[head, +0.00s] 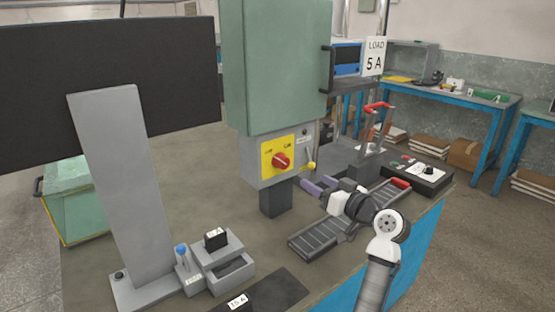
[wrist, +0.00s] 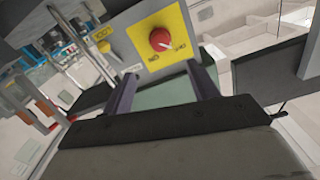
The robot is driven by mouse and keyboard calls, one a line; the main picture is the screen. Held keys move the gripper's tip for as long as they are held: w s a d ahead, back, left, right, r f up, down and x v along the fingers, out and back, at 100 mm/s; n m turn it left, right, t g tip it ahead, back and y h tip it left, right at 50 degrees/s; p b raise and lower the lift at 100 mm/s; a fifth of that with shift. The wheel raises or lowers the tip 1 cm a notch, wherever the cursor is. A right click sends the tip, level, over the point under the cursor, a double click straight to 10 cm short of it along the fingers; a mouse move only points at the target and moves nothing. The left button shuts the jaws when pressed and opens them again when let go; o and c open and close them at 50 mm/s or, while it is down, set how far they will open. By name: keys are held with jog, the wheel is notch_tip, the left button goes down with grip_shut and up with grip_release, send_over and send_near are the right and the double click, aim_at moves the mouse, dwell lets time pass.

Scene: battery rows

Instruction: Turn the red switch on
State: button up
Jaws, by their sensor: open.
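The red switch (head: 281,161) is a round knob on a yellow plate (head: 267,148) on the front of a grey box under the green cabinet. In the wrist view, the red switch (wrist: 160,39) is near the top centre; a pale mark on its lower right edge points toward the right-hand label. My gripper (head: 312,183) is in front of the box, lower than the switch and to its right. In the wrist view my gripper (wrist: 163,76) has its two purple fingers spread, with nothing between them and the switch beyond their tips.
A lever with a yellow knob (head: 310,166) stands right beside the switch plate. The green cabinet (head: 280,60) overhangs the box. A black control box (head: 425,172) is to the right, and a dark monitor (head: 110,70) to the left.

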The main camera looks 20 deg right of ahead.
aim_at(286, 163)
jog(key=p+x, duration=0.3)
jog(key=x, duration=0.9)
jog(key=shift+w+r, duration=0.1)
jog(key=shift+r, duration=0.05)
jog(key=shift+w+a, duration=0.25)
jog(key=shift+w, duration=0.3)
jog(key=c, duration=1)
